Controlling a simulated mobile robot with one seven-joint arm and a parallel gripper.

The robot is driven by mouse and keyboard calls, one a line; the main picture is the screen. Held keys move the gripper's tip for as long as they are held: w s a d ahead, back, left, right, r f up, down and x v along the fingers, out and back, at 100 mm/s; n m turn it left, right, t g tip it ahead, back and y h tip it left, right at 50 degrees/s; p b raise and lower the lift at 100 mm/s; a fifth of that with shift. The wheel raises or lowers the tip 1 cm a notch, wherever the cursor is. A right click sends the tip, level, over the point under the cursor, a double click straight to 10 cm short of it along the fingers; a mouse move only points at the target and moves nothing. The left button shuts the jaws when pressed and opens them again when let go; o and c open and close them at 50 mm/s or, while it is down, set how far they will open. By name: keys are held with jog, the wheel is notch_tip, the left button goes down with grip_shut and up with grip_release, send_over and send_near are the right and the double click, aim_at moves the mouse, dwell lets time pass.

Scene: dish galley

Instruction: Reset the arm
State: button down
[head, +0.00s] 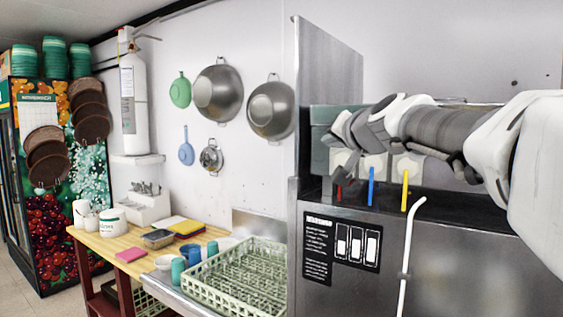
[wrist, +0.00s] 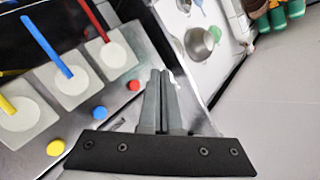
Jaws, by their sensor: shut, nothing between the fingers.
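My arm (head: 430,130) reaches in from the right in the head view, in front of the steel machine's upper part. My gripper (wrist: 167,78) shows in the wrist view with its two grey fingers together, shut and empty. In the wrist view the fingers appear beside the panel of coloured levers and touch nothing that I can make out. In the head view my gripper's fingertips are hard to make out at the left end of the arm.
The steel machine (head: 390,255) carries red, blue (head: 371,187) and yellow levers and a white pipe (head: 411,250). A pale green dish rack (head: 250,280) sits left of it, beside a wooden table (head: 95,243) with cups and trays. Pans (head: 270,110) hang on the wall.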

jog(key=s+f+n+g+h, duration=0.2)
jog(key=s+f+n+g, duration=0.3)
jog(key=s+f, duration=2.6)
jog(key=s+g, duration=0.1)
jog(key=g, duration=0.4)
jog(key=shift+s+d+f+h, duration=0.3)
jog(key=shift+s+f+h, duration=0.05)
jog(key=shift+s+h, duration=0.05)
jog(key=shift+w+r, duration=0.1)
jog(key=w+a+r+m+t+y, duration=0.25)
jog(key=w+r+m, duration=0.25)
jog(key=w+r, duration=0.3)
jog(key=w+a+r+m+t+y, duration=0.2)
jog(key=w+a+r+m+t, duration=0.15)
jog(key=w+r, duration=0.35)
jog(key=w+d+r+m+t, duration=0.1)
jog(key=w+r+m+t, duration=0.1)
jog(key=w+r+m, duration=0.5)
jog(key=w+d+r+m+t+h+p, duration=0.1)
jog(key=w+d+r+m+t, duration=0.1)
jog(key=w+r+m, duration=0.6)
jog(key=shift+d+r+m+t, duration=0.35)
jog(key=shift+r+t, duration=0.25)
jog(key=shift+r, duration=0.25)
